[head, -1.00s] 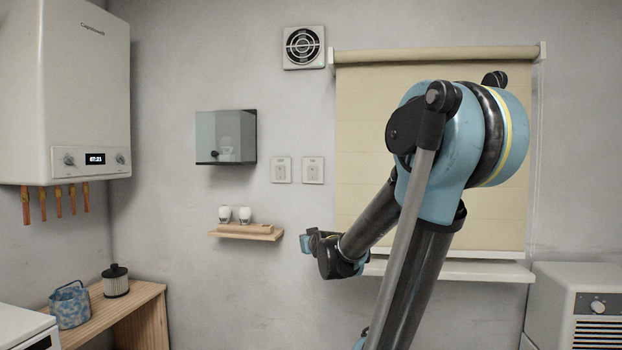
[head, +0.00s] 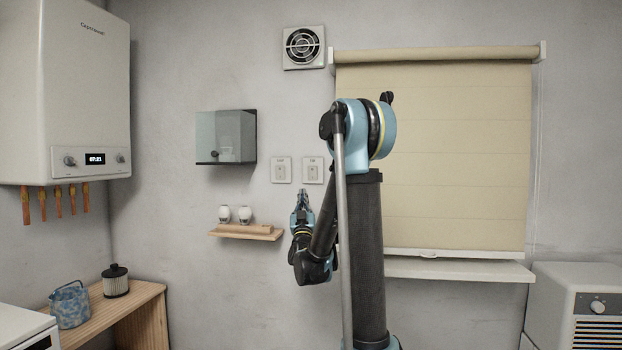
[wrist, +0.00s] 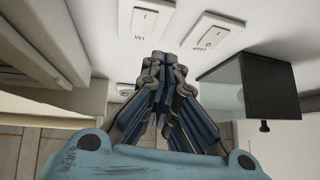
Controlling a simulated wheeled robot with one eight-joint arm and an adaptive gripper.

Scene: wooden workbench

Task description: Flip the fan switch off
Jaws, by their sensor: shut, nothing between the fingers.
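Two white wall switches sit side by side on the grey wall, a left one (head: 281,170) and a right one (head: 313,170). Their labels are too small to read surely in the head view. The wrist view is turned over, so the same pair appears swapped, one at left (wrist: 146,20) and one at right (wrist: 212,36). My gripper (head: 301,193) is shut and empty, pointing up just below the switches, nearer the right one. In the wrist view its closed fingertips (wrist: 163,66) are apart from both plates. A square wall fan (head: 303,47) is above.
A glass-fronted wall box (head: 226,138) is left of the switches. A small wooden shelf (head: 246,232) with two white bulb-like items is below left. The window blind (head: 440,150) and sill (head: 458,270) are at right. Wall around the switches is clear.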

